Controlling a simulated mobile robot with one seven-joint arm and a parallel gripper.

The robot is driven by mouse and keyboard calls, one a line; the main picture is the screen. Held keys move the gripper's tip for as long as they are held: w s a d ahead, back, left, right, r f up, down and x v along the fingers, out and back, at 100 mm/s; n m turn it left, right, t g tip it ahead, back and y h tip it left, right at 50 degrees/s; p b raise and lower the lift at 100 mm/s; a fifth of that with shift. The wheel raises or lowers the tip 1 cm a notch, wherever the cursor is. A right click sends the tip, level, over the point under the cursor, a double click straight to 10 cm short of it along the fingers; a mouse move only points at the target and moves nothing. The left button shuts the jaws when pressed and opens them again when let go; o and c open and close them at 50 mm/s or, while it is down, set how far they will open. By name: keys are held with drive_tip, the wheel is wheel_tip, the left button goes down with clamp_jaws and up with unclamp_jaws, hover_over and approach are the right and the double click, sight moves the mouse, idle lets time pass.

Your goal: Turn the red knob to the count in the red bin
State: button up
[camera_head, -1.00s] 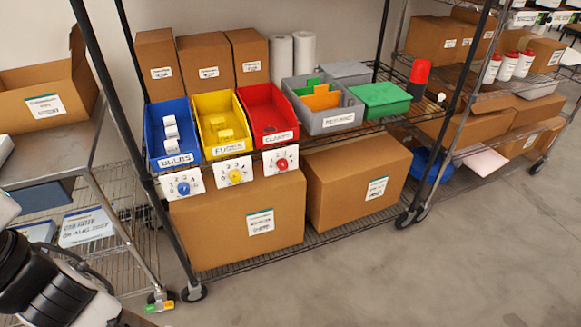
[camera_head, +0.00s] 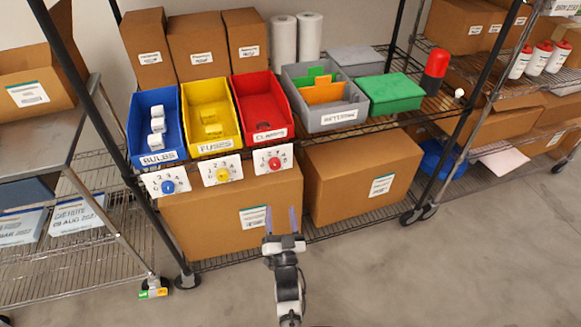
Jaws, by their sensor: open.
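The red bin (camera_head: 262,112), labelled CLAMPS, sits on the shelf to the right of the yellow bin. Its inside looks dark red, and I cannot make out any separate items in it. The red knob (camera_head: 275,163) is on a white numbered dial plate (camera_head: 263,157) below the red bin's front. Its exact pointer setting is too small to read. My gripper (camera_head: 282,222) is open and empty, its two thin purple fingers pointing up. It shows below the red knob, in front of the lower cardboard box, apart from the knob.
The blue bin (camera_head: 142,112) and yellow bin (camera_head: 197,100) hold white and yellow items, with blue (camera_head: 168,187) and yellow (camera_head: 223,175) knobs below. A grey bin (camera_head: 323,119) and a green box (camera_head: 397,97) stand right. Black rack posts flank the shelf; the right floor is clear.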

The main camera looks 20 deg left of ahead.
sight(276, 167)
drive_tip(key=x, duration=1.3)
drive_tip(key=shift+w+a+r, duration=0.2)
drive_tip(key=shift+a+r, duration=0.05)
drive_tip(key=c, duration=1)
drive_tip(key=shift+f+n+y+b, duration=0.1)
drive_tip(key=shift+n+y+b, duration=0.2)
drive_tip(key=shift+n+b, duration=0.1)
drive_tip(key=n+y, duration=0.1)
drive_tip(key=n, duration=0.1)
drive_tip(key=shift+d+n+b, duration=0.1)
drive_tip(key=shift+n+b, duration=0.2)
drive_tip(key=shift+w+d+n+g+y+p, duration=0.1)
drive_tip(key=shift+n+g+y+p, duration=0.6)
drive_tip(key=shift+n, duration=1.45)
drive_tip(key=shift+n+g+y+p, duration=0.15)
drive_tip(key=shift+n+g+y, duration=0.65)
drive_tip(key=shift+n+y, duration=1.05)
drive_tip(key=shift+n+h, duration=0.25)
drive_tip(key=shift+n, duration=0.15)
